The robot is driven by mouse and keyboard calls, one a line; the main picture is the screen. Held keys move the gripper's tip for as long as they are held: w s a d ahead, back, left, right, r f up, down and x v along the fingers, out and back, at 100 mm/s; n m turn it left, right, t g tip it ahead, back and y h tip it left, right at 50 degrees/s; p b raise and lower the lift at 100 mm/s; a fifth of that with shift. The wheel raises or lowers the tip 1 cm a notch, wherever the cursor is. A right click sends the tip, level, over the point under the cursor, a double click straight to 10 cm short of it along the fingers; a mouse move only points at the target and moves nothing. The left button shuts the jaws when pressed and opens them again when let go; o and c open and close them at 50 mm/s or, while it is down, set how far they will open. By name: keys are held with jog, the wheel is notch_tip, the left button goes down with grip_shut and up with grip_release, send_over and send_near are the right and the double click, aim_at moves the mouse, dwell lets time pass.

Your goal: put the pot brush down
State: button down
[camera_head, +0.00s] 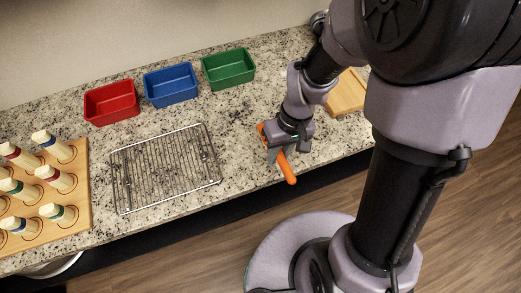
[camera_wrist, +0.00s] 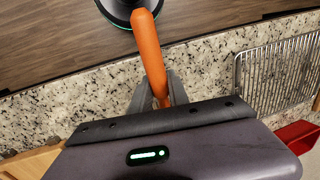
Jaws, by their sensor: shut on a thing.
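The pot brush shows as an orange handle (camera_head: 287,168) in the head view, angled over the granite counter near its front edge. My gripper (camera_head: 279,150) is shut on it, and the handle sticks out toward the front edge. In the wrist view the orange handle (camera_wrist: 149,50) rises from between the two fingers of my gripper (camera_wrist: 159,92). The brush's other end is mostly hidden by my gripper and wrist; a bit of orange shows at the left of the wrist in the head view. I cannot tell whether the brush touches the counter.
A wire rack (camera_head: 166,168) lies left of my gripper. Red (camera_head: 112,103), blue (camera_head: 171,85) and green (camera_head: 229,69) bins stand along the back. A wooden board with pegs (camera_head: 72,210) is at far left. Another wooden board (camera_head: 347,93) is partly hidden right. Speckled counter (camera_head: 240,125) is clear between.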

send_over(259, 159)
jog(key=shift+w+d+f+b, duration=0.15)
jog(key=shift+d+f+b, duration=0.25)
jog(key=shift+f+b, duration=0.05)
notch_tip(259, 159, down, 3)
jog(key=shift+f+b, duration=0.2)
jog(key=shift+b, duration=0.8)
jog(key=shift+r, duration=0.15)
jog(key=c, duration=1.3)
grip_release()
jog(key=shift+f, duration=0.2)
jog(key=shift+o, duration=0.2)
